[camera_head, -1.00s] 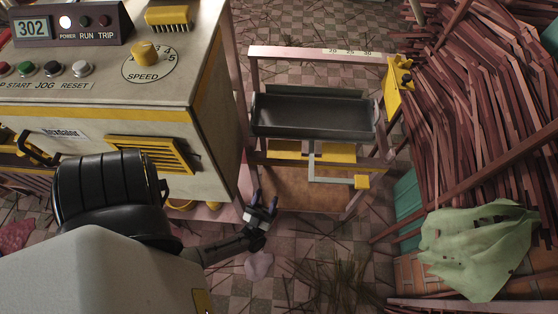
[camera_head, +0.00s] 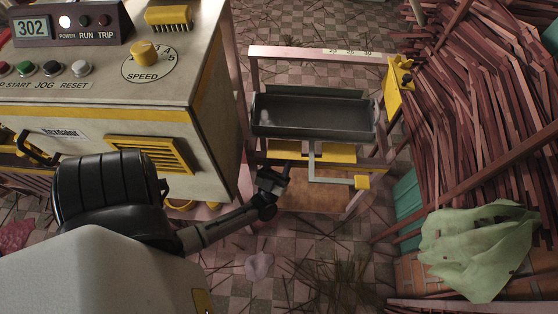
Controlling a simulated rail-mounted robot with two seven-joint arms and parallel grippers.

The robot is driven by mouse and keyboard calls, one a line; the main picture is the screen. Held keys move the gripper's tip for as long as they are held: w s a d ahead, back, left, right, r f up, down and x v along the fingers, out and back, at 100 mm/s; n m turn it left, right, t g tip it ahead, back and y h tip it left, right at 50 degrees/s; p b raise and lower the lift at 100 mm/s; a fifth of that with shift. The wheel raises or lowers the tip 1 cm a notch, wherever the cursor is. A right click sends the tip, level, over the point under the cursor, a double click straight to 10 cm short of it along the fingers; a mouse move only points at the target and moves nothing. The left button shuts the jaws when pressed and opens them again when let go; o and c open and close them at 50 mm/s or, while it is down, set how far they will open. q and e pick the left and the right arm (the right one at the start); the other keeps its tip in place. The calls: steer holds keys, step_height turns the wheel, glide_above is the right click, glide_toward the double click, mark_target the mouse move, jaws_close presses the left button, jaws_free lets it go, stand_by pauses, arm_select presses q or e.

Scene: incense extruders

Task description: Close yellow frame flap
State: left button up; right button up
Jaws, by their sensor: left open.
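A metal frame (camera_head: 253,72) holds a dark tray (camera_head: 315,112). Yellow panels sit just below the tray's front edge: a left one (camera_head: 285,149) and a right one (camera_head: 340,153). I cannot tell which yellow part is the flap. My left gripper (camera_head: 276,173) is open and empty, at the frame's front left, just below the left yellow panel in the picture. I cannot tell whether it touches the frame. My right gripper is not in view.
A beige machine (camera_head: 205,95) with buttons and a speed knob stands close on the left. A large pile of reddish sticks (camera_head: 480,110) and a green cloth (camera_head: 480,245) lie on the right. A grey bar with a yellow end (camera_head: 361,182) juts out below the tray.

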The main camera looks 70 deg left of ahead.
mark_target(279, 155)
arm_select(q)
steer(key=shift+c, duration=0.2)
